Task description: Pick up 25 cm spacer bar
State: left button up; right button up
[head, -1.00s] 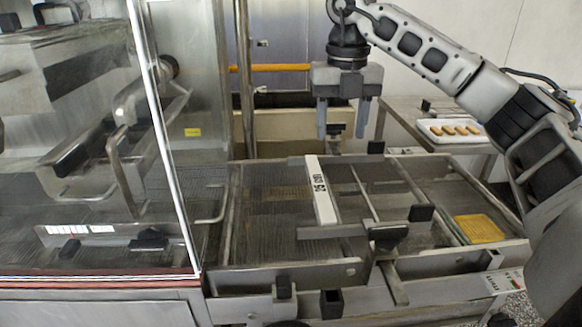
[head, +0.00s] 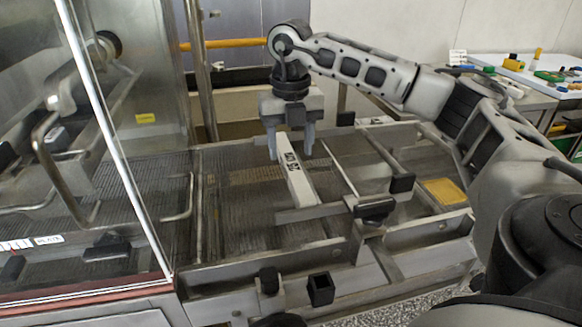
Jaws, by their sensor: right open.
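The 25 cm spacer bar (head: 300,187) is a white bar with dark lettering. It lies lengthwise over the mesh bed, its near end by a metal crosspiece. My right gripper (head: 290,157) points down at the bar's far end, its jaws open and empty. One finger shows on each side of the bar in the picture. I cannot tell how far the fingertips are above the mesh or whether they touch the bar. The gripper hides part of the bar's far end. My left gripper is not in view.
A clear panel and machine housing (head: 145,118) stand at the left. Metal rails and a black-knobbed clamp (head: 374,209) lie right of the bar. A yellow pad (head: 444,191) sits farther right. A table with coloured items (head: 540,68) stands at the back right.

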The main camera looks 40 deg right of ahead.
aim_at(291, 161)
notch_tip(291, 161, down, 4)
jog(key=shift+d+f, duration=0.1)
jog(key=shift+f, duration=0.1)
grip_shut()
jog(key=shift+r, duration=0.15)
